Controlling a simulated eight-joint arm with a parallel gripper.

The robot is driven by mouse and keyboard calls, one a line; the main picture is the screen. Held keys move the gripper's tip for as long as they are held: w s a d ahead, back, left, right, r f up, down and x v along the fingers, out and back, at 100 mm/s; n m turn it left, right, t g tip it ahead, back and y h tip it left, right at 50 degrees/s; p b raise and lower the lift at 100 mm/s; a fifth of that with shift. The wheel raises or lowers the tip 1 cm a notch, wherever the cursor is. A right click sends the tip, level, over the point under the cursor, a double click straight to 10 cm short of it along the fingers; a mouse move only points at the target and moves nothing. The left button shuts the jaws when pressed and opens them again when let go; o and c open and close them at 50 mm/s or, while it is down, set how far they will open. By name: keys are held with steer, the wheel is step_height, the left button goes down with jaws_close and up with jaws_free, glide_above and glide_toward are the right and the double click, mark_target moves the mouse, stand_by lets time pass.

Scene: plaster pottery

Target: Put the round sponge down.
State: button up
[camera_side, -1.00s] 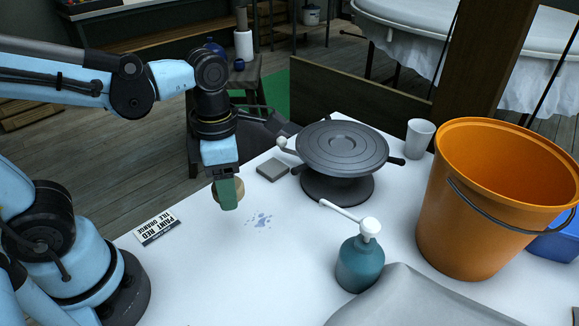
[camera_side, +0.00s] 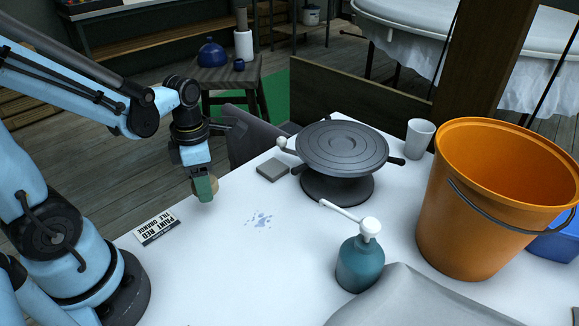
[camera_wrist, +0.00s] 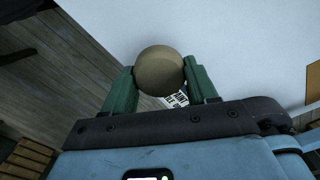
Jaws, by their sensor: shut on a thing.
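The round sponge (camera_wrist: 159,69) is tan and sits between the two green fingers of my gripper (camera_wrist: 163,86) in the wrist view. In the side view my gripper (camera_side: 204,188) is shut on the sponge (camera_side: 212,184), which is mostly hidden behind a finger. My gripper is near the left edge of the white table (camera_side: 230,275). I cannot tell exactly how high the sponge is over the surface.
A grey block (camera_side: 272,170), a dark turntable (camera_side: 342,148), a teal pump bottle (camera_side: 360,262), a white cup (camera_side: 419,139) and an orange bucket (camera_side: 465,225) stand further right. The front middle is clear.

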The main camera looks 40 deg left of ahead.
mark_target(208, 204)
steer(key=shift+w+a+f, duration=0.1)
steer(key=shift+a+f, duration=0.2)
steer(key=shift+a, duration=0.15)
steer(key=shift+f, duration=2)
steer(key=shift+f, duration=0.1)
steer(key=o, duration=1)
